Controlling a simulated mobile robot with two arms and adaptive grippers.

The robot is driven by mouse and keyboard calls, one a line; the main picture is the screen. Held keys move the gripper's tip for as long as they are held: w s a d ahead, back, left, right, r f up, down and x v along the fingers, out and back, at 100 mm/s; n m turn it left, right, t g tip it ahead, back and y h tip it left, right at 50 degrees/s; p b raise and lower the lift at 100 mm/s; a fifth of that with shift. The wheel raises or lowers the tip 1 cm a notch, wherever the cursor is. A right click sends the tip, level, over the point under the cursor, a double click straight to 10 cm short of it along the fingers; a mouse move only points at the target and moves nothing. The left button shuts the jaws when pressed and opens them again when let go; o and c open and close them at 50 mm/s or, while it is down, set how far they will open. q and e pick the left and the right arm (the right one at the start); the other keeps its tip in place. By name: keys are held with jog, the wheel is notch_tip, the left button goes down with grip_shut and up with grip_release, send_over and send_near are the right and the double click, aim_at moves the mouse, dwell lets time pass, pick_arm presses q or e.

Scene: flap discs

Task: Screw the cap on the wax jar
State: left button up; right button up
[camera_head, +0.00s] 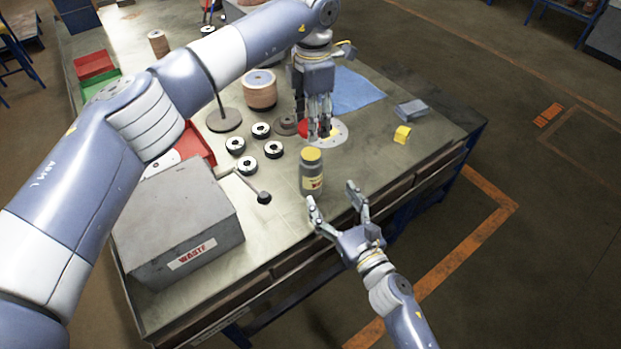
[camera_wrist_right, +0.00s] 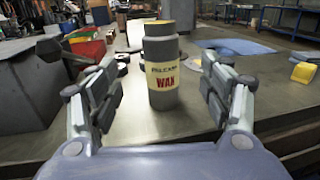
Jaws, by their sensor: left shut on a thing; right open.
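The wax jar (camera_head: 312,178) stands upright near the front edge of the table. It is grey with a yellow label and a yellow top, and it also shows in the right wrist view (camera_wrist_right: 162,75). The yellow top, which looks like the cap (camera_head: 311,154), sits on its mouth; I cannot tell how tight it is. My right gripper (camera_head: 332,195) is open, its fingers apart in front of the jar, not touching it. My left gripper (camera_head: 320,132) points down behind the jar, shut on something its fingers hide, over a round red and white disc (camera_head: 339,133).
Several small black-and-white discs (camera_head: 273,150) lie left of the jar. A grey waste box (camera_head: 180,225) stands front left, with a rod tool (camera_head: 263,196) beside it. A yellow block (camera_head: 402,134) and blue cloth (camera_head: 355,92) lie right. Bare tabletop lies right of the jar.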

jog(key=shift+w, duration=0.1)
pick_arm(q)
jog(key=shift+f, duration=0.1)
pick_arm(e)
jog(key=shift+w, duration=0.1)
jog(key=x, duration=1.1)
jog(key=shift+w+a+f, duration=0.1)
jog(key=shift+w+a, duration=0.1)
jog(key=shift+w, duration=0.1)
jog(key=c, duration=1.6)
pick_arm(q)
send_over(313, 153)
jog(key=shift+a+f, duration=0.1)
jog(key=shift+f, duration=2.35)
jog(key=shift+f, duration=0.9)
jog(key=shift+f, duration=0.5)
